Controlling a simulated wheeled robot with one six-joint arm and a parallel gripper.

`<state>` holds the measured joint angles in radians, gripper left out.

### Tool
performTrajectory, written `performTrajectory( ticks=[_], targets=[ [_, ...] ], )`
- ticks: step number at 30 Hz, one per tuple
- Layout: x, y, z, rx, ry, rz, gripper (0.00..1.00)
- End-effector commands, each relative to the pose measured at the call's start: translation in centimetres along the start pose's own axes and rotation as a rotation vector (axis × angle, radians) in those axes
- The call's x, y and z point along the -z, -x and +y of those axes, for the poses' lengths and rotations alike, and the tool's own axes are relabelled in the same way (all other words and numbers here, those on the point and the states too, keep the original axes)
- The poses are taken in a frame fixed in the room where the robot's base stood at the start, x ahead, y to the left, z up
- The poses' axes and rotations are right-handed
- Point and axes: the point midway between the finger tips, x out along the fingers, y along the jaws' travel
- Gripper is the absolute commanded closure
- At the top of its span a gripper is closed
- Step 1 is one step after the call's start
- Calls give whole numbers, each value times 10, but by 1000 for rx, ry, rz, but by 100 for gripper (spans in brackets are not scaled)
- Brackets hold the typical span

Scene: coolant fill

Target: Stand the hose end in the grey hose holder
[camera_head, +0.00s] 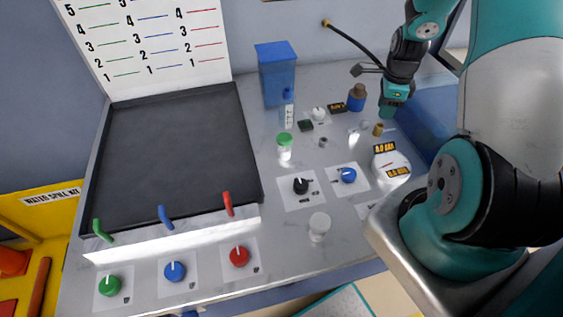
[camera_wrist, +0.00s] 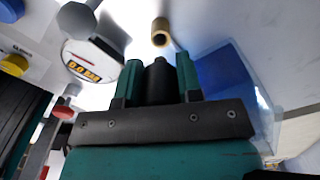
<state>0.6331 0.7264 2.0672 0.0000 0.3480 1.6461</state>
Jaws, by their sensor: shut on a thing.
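A black hose (camera_head: 352,40) runs from a brass fitting on the back wall down towards my gripper (camera_head: 388,110), at the back right of the bench. In the wrist view my gripper (camera_wrist: 158,78) has its two teal fingers shut on the black hose end (camera_wrist: 157,82). The hose end's tip points towards a tan, hollow cylinder (camera_wrist: 160,33), apart from it; this also shows in the head view (camera_head: 378,129). A small grey piece (camera_head: 323,143) stands on the bench further left; I cannot tell whether it is the grey hose holder.
A round gauge (camera_head: 392,168) with yellow-on-black displays stands in front of my gripper. A green-capped jar (camera_head: 284,148), knobs and a blue bin (camera_head: 276,75) stand further left. The black tray (camera_head: 170,155) is empty.

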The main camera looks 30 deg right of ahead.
Motion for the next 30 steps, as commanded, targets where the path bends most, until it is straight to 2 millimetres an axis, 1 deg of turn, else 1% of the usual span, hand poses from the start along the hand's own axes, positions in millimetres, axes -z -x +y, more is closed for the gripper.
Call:
performTrajectory(
  ticks=[16, 19, 20, 23, 28, 30],
  targets=[
    [0, 0, 0, 0, 0, 0, 82],
    [-4, 2, 1, 0, 2, 0, 82],
    [-7, 3, 2, 0, 4, 0, 82],
    [-26, 11, 7, 0, 8, 0, 82],
    [-72, 26, 26, 0, 11, 0, 82],
    [-91, 20, 36, -1, 11, 0, 82]
  ],
)
